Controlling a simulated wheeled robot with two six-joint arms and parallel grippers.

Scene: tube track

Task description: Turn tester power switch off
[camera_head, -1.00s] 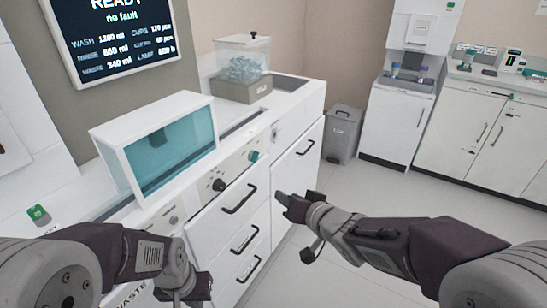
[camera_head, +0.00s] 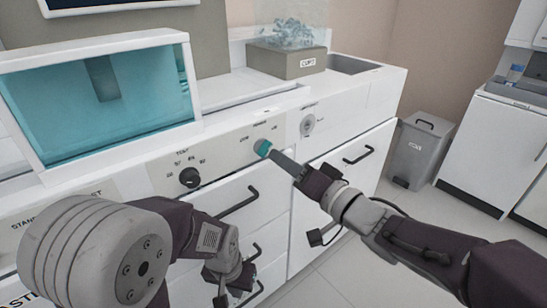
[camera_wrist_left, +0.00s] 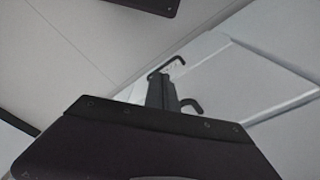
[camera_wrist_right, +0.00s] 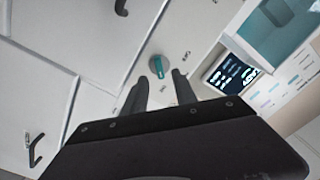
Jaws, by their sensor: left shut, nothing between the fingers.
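A teal rotary knob (camera_head: 263,148) sits on the cabinet's front control panel; its small labels are too blurred to read. It also shows in the right wrist view (camera_wrist_right: 158,67), just beyond and between the fingertips. My right gripper (camera_head: 277,152) is open, with its fingertips close to the knob; contact cannot be told. The parted fingers also show in the right wrist view (camera_wrist_right: 161,84). My left gripper (camera_head: 222,290) is shut and empty, low in front of the drawers. Its fingers also show in the left wrist view (camera_wrist_left: 160,90).
A black dial (camera_head: 190,178) sits left on the panel, and a round silver fitting (camera_head: 307,125) sits to the right. Black drawer handles (camera_head: 240,203) stick out below. A teal-windowed box (camera_head: 100,95) stands on the counter. A grey bin (camera_head: 420,150) stands right of the cabinet.

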